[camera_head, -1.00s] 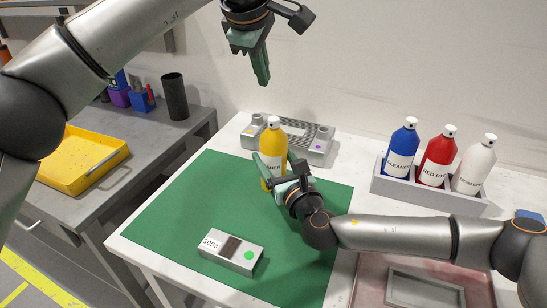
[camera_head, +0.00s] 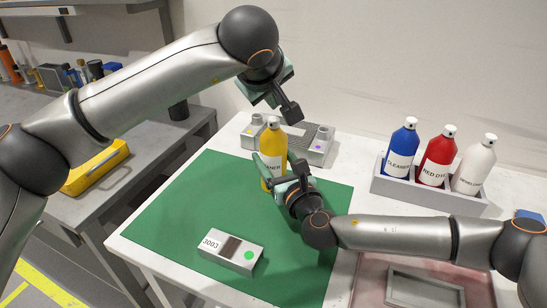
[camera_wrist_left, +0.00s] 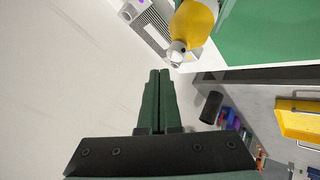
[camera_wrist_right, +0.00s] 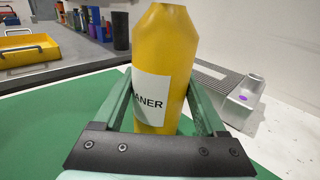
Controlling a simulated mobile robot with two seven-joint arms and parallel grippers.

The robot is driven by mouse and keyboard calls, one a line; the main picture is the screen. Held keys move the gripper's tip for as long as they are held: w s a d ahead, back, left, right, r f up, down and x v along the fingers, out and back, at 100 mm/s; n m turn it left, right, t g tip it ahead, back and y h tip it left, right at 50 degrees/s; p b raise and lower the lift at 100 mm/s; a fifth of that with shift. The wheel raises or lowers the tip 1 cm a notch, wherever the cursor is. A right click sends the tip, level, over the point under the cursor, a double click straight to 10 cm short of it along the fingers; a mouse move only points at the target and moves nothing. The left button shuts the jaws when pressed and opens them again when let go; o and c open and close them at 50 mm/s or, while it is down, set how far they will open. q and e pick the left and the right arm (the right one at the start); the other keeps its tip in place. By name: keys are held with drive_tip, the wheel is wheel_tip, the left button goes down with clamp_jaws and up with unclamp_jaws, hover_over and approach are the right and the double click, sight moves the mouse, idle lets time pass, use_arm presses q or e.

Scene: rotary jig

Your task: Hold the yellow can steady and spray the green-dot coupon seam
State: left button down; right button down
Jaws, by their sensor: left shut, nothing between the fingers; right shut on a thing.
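The yellow can (camera_head: 272,146), with a white nozzle on top, stands upright at the back of the green mat (camera_head: 185,205). My right gripper (camera_head: 272,172) is shut on the can's body; the right wrist view shows the can (camera_wrist_right: 165,60) between its fingers, with part of a label reading "ANER". My left gripper (camera_head: 262,92) is above and behind the can, clear of it. Its fingers (camera_wrist_left: 158,75) are together and empty in the left wrist view, with the can's top (camera_wrist_left: 190,30) beyond them. The coupon (camera_head: 231,249) marked 3003, with a green dot and a dark strip, lies on the mat's front part.
A grey rack (camera_head: 400,185) holds blue, red and white bottles at the right. A grey fixture (camera_head: 318,150) is behind the can. A pinkish tray with a frame (camera_head: 425,290) is at front right. A yellow tray (camera_head: 95,170) sits on the left bench. The mat's left part is clear.

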sight(275, 117)
use_arm(q)
drive_tip(key=shift+f, duration=1.1)
idle(1.2)
drive_tip(key=shift+f, duration=0.5)
drive_tip(key=shift+r, duration=0.35)
wheel_tip(275, 117, up, 6)
drive_tip(key=shift+r, duration=0.15)
idle(0.6)
drive_tip(key=shift+r, duration=0.1)
idle(2.3)
